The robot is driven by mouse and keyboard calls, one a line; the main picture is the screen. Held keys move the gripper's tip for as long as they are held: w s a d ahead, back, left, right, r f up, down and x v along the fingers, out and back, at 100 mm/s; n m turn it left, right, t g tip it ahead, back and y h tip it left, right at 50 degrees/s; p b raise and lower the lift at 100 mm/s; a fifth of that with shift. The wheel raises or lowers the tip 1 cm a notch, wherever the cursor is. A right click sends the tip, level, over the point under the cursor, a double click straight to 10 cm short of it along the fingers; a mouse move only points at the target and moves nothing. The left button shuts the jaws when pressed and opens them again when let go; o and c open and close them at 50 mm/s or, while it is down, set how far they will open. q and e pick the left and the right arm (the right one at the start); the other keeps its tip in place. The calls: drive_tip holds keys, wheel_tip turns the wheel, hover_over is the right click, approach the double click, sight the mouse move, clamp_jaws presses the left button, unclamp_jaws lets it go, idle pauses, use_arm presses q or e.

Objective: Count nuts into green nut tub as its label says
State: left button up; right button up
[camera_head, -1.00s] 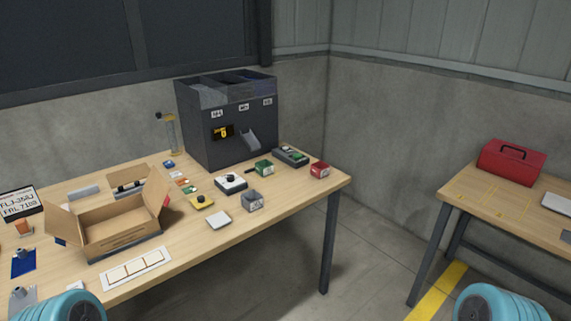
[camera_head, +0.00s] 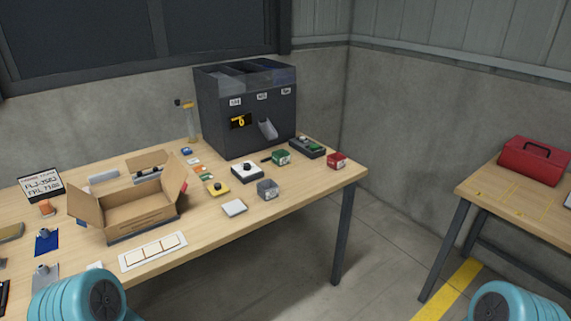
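The label is too small to read. The dark feeder (camera_head: 219,127) stands at the back of the table, with several bins on top, small white labels, a yellow mark on its front and a grey chute (camera_head: 267,129). A grey tub (camera_head: 267,189) and a red tub (camera_head: 336,160) stand near the green one. No loose nuts can be made out. Teal rounded parts of my arms show at the bottom left and right; neither gripper is in view.
An open cardboard box (camera_head: 128,208) stands on the left of the table, behind a white strip of squares (camera_head: 153,251). A red toolbox (camera_head: 535,160) is on a separate table at right.

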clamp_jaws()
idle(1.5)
